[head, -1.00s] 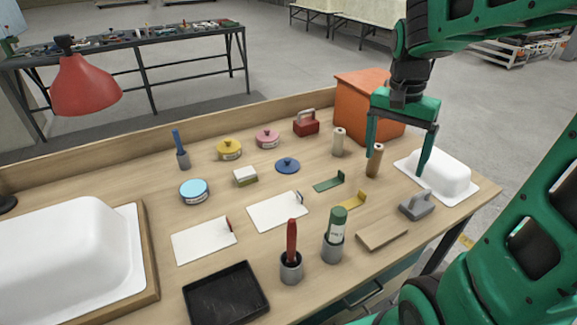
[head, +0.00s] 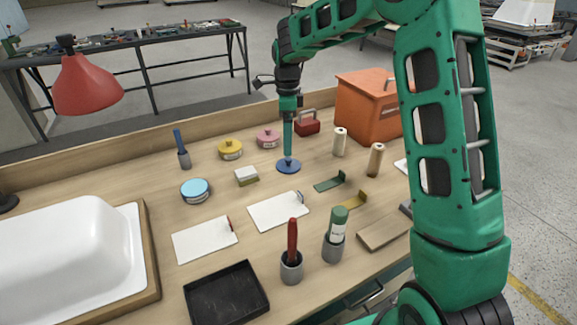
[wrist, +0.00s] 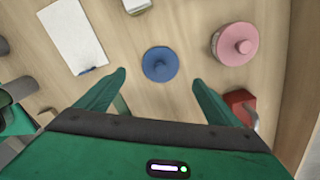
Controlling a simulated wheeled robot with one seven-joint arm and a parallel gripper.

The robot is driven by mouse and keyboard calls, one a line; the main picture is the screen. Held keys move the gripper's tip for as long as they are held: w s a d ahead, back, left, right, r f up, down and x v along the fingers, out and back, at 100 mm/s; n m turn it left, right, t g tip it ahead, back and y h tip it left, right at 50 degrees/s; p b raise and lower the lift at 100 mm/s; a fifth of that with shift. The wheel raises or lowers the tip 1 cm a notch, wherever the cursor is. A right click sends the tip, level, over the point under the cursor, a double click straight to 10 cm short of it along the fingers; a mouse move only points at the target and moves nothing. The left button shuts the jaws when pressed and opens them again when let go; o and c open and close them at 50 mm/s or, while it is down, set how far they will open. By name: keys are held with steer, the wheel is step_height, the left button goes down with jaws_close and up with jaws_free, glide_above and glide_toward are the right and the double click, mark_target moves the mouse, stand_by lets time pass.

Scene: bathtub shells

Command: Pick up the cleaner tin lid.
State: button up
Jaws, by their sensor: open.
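The lid, a round dark blue disc with a knob (head: 283,168), lies flat on the workbench; I take it for the cleaner tin lid. It shows whole in the wrist view (wrist: 160,64), just beyond the gap between my fingertips. My gripper (head: 288,154) points down over the lid, seen edge-on in the head view, with a finger hiding part of the knob. In the wrist view my gripper (wrist: 158,78) is open and empty, one finger on each side of the lid. An open tin with a light blue top (head: 195,190) stands to the left.
A pink lidded tin (head: 268,138) and a yellow one (head: 230,149) stand behind the lid. A red block with a handle (head: 307,123) is close behind right. A sponge (head: 246,176), white board (head: 278,211) and green bracket (head: 329,182) lie around it.

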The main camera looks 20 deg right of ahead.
mark_target(288, 158)
steer(key=f, duration=0.9)
steer(key=shift+w+d, duration=0.15)
steer(key=shift+d, duration=0.05)
steer(key=shift+c, duration=0.6)
steer(key=c, duration=1)
